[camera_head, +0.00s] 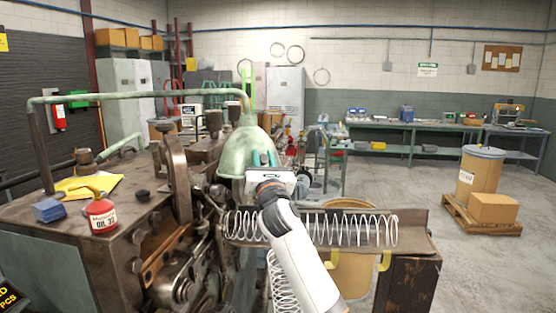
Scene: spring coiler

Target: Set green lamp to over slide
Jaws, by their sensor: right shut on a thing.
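The green lamp has a pale green bell-shaped shade (240,148) in the middle of the camera_head view. It hangs from a bent green tube that runs left over the machine. My right gripper (263,160) is shut on the lamp at the lower right of the shade. The gripper's body and my white forearm hide part of the area below. The slide (415,228) is a dark metal chute at the right of the machine, with coiled springs lying along it. The shade is above the slide's left end; I cannot tell exactly how far over it. My left gripper is not in view.
The coiling machine (90,245) fills the left, with a red oil can (101,216), a blue box (48,209) and yellow paper on top. A bin (352,270) stands under the slide. A pallet with a drum (480,178) is at right. The floor between is clear.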

